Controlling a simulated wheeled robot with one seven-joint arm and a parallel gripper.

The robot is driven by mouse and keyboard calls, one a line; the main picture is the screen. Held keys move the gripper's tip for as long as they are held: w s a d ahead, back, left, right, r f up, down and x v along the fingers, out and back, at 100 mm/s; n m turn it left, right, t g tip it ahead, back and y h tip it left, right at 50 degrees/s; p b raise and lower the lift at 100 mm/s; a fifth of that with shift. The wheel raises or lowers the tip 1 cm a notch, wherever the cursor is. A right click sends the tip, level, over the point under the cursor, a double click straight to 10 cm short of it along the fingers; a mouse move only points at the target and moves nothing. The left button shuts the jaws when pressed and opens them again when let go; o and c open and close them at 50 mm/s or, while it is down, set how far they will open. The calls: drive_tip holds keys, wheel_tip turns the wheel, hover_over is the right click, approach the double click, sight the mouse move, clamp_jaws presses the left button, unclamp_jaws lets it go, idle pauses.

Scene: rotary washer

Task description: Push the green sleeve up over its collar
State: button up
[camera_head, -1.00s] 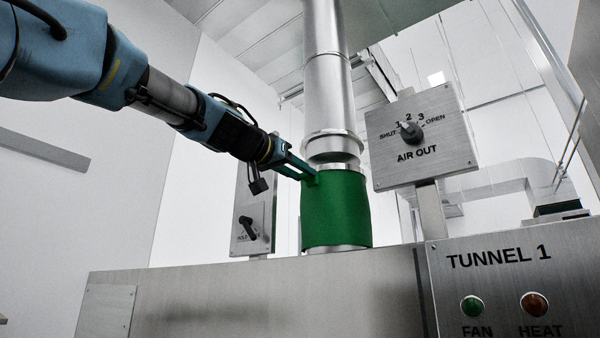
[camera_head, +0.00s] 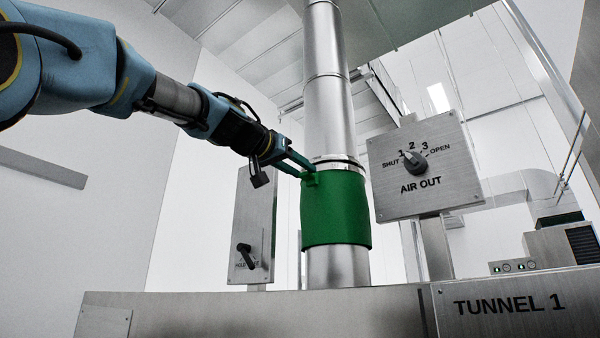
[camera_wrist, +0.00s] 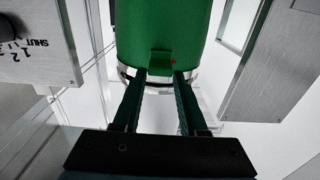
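The green sleeve (camera_head: 336,210) is around the vertical steel duct (camera_head: 328,110), with bare pipe showing below it. Its top edge lies just under a bright steel collar ring (camera_head: 340,163), and no open gap shows between them. In the wrist view the sleeve (camera_wrist: 165,22) fills the top middle, with the steel ring (camera_wrist: 160,86) beyond its edge. My gripper (camera_head: 308,174) is at the sleeve's upper left edge. In the wrist view the fingers of my gripper (camera_wrist: 160,72) are close on both sides of the sleeve's small green tab (camera_wrist: 160,60) and appear to hold it.
The AIR OUT panel (camera_head: 425,170) with its knob stands close to the right of the duct. Another lever panel (camera_head: 256,225) stands to the left behind it. The steel TUNNEL 1 housing (camera_head: 510,305) lies below.

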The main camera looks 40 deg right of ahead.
drive_tip(key=o, duration=0.4)
drive_tip(key=shift+f, duration=0.1)
drive_tip(key=shift+a+f, duration=0.1)
drive_tip(key=b+v, duration=0.6)
drive_tip(key=v, duration=0.4)
drive_tip(key=shift+s+a+r, duration=0.1)
drive_tip(key=shift+a+r, duration=0.1)
drive_tip(key=shift+a, duration=0.15)
